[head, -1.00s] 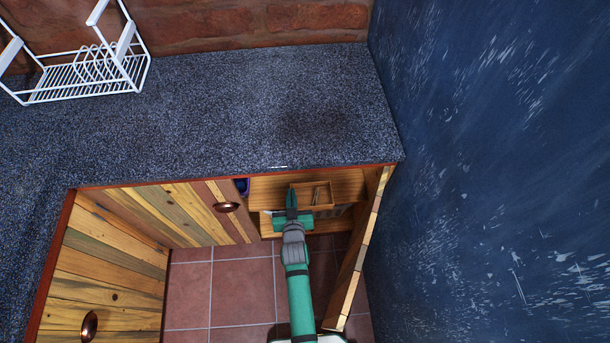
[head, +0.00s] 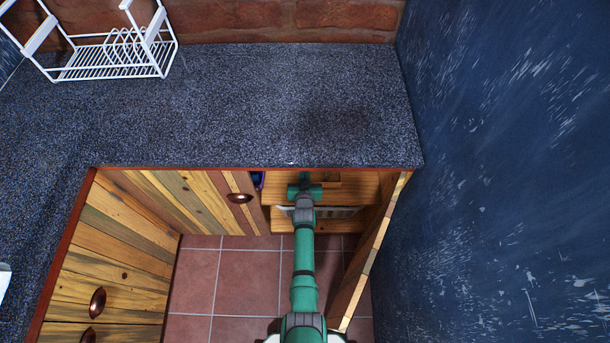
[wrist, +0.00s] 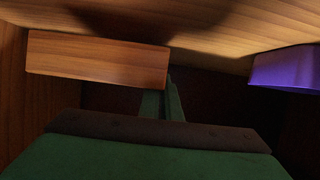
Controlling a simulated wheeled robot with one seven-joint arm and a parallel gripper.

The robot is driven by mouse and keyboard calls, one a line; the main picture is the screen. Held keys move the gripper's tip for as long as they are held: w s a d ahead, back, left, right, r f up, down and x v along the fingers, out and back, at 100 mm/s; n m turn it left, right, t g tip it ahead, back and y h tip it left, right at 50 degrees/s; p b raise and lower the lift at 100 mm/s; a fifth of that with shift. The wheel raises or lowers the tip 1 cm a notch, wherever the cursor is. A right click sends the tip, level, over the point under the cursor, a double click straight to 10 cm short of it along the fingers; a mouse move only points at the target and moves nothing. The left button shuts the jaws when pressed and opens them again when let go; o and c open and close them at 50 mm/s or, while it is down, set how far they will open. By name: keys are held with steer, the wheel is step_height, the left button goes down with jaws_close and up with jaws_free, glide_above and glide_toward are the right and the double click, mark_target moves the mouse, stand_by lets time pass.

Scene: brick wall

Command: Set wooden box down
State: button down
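The wooden box (head: 331,183) is inside the open cabinet, to the right of my gripper (head: 304,178) in the head view; the counter edge hides much of it. In the wrist view the box (wrist: 97,60) shows one long plain wall, close against the pale wooden shelf board (wrist: 225,40). My gripper (wrist: 165,102) has its narrow fingers close together at the box's end, seemingly pinching that end wall. Whether the box's base touches the board cannot be told.
A purple object (wrist: 285,68) stands beyond the gripper, on the side away from the box. The open cabinet door (head: 368,262) is right of my arm. The countertop (head: 250,110) above is clear near here; a white dish rack (head: 115,55) stands at its back left.

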steer(key=shift+w+f, duration=0.4)
steer(key=shift+f, duration=0.7)
steer(key=shift+w+f, duration=0.1)
steer(key=shift+f, duration=0.75)
steer(key=shift+s+d, duration=0.1)
steer(key=shift+s, duration=0.05)
steer(key=c, duration=2)
jaws_free()
steer(key=shift+f, duration=0.15)
